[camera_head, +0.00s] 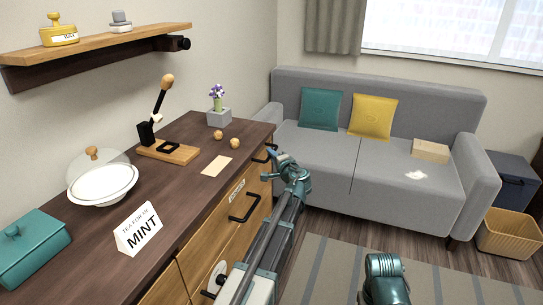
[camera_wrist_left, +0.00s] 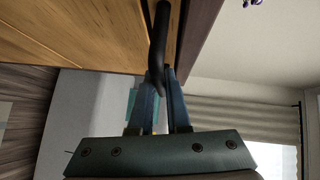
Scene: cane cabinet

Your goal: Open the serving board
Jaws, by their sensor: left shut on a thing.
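The wooden cabinet (camera_head: 215,235) has a dark top and light wooden fronts. A black handle (camera_head: 262,155) sits high on its front, near the far right end. I take the front behind this handle to be the serving board's, but its edges are mostly hidden by my arm. My left gripper (camera_head: 274,160) is at this handle. In the left wrist view the dark curved handle (camera_wrist_left: 160,35) runs down between the two fingers of my left gripper (camera_wrist_left: 162,82), which are shut on it. Whether the board is pulled out cannot be told.
Another black handle (camera_head: 244,207) lies lower, below a small label (camera_head: 237,190). A grey sofa (camera_head: 375,165) is behind; floor lies right.

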